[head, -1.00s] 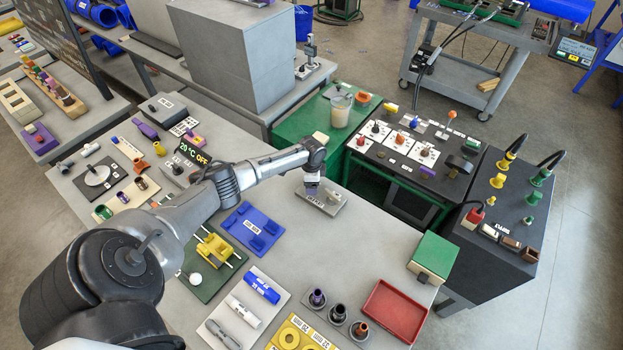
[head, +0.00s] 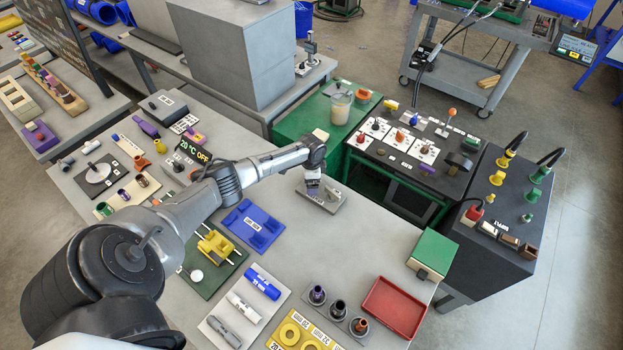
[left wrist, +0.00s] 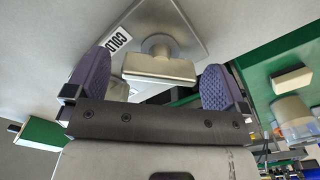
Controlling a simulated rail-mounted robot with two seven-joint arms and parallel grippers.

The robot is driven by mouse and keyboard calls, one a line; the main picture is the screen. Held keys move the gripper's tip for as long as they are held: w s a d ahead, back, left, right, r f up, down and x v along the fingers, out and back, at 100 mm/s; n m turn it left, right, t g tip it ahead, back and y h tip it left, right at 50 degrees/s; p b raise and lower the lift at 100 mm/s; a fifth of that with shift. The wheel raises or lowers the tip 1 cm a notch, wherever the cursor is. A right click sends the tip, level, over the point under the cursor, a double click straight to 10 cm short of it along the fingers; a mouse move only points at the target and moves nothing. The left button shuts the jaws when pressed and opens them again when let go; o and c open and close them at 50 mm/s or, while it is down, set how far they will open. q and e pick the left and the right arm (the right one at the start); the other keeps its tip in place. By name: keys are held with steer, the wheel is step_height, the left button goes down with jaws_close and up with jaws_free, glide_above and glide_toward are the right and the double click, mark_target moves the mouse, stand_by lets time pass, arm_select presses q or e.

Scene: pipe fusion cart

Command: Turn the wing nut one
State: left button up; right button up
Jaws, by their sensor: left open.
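The wing nut (left wrist: 160,66) is a pale grey, flat-winged piece on a round post, standing on a grey plate (left wrist: 188,18) with a white label that reads COLD. My left gripper (left wrist: 153,78) is open, with one purple ribbed finger pad on each side of the wing nut and visible gaps between pads and nut. In the head view my left gripper (head: 312,187) points down over the same plate (head: 331,203) and hides most of the nut. My right gripper is in neither current view.
A blue tray (head: 253,226) lies left of the plate, and a green-topped box (head: 432,252) and red tray (head: 394,307) lie to the right. A green bench with a beaker (head: 341,107) is behind. The grey tabletop in front of the plate is clear.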

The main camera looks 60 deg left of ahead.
arm_select(q)
step_height(320, 180, up, 14)
steer(key=shift+p, duration=0.45)
stand_by(0.4)
steer(key=shift+f, duration=0.1)
stand_by(0.4)
